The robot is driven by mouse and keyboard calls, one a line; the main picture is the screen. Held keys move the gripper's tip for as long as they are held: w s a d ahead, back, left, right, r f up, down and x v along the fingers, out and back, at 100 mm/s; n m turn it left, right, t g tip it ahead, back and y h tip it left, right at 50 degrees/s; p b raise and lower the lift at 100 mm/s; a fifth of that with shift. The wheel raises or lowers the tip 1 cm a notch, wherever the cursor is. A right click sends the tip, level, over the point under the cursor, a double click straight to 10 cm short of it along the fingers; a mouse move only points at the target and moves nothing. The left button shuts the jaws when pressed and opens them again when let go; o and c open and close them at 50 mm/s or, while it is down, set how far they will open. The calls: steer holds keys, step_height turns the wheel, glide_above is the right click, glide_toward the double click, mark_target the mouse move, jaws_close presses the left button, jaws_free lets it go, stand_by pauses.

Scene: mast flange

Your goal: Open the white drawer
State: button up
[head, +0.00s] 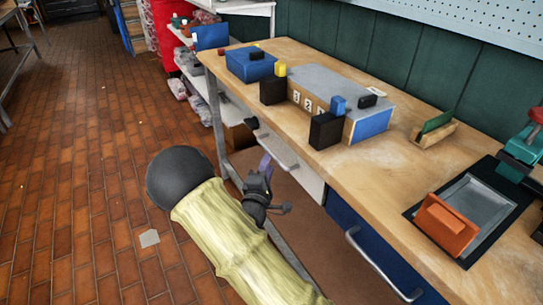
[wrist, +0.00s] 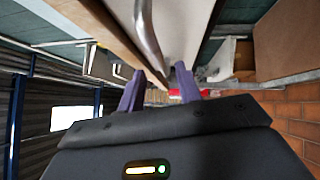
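The white drawer (head: 308,183) is under the wooden bench top, left of a blue drawer in the head view. In the wrist view its pale front (wrist: 183,30) runs ahead of my gripper, with a curved metal handle (wrist: 147,32) on it. My gripper (wrist: 158,88) is open, its two purple fingers spread apart. The handle's far end appears in the gap between the fingers; I cannot tell whether either finger touches it. In the head view my gripper (head: 264,165) is close beside the white front, partly hidden by my arm. The drawer looks shut.
The blue drawer (head: 350,222) has a metal bar handle (head: 380,265). The wooden bench top (head: 375,175) holds a grey-topped box (head: 325,85), black blocks, a metal tray (head: 478,207) and an orange block (head: 446,226). Open brick floor (head: 80,180) lies to the left.

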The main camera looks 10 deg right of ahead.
mark_target(272, 153)
steer(key=x, duration=0.5)
steer(key=shift+w+d, duration=0.15)
steer(key=shift+w, duration=0.15)
jaws_close()
